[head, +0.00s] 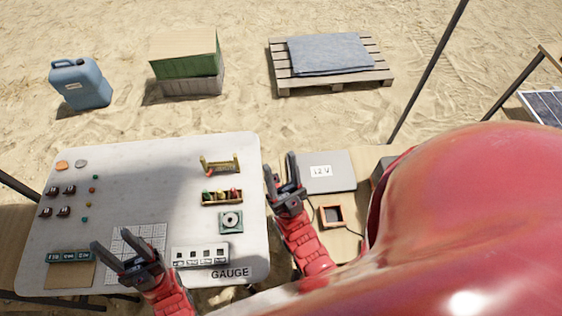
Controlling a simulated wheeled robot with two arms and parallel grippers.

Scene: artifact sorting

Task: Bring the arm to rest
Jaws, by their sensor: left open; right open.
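My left gripper (127,260) is open and empty over the front of the white table (130,172), near a white grid sheet (122,240). My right gripper (281,172) is open and empty, its fingers pointing up the picture. It is over the gap between the white table and a second surface to the right. Both forearms are red. A large red part of my own body covers the lower right and hides what lies beneath it.
The white table holds a small rack (220,163), a tray of coloured pieces (222,197), a green device (231,222), a white labelled block (200,255) and several small stones and dark pieces. A grey 12 V box (325,171) lies right. A pallet (375,80), crates (187,66) and blue jerrycan (80,85) stand on sand.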

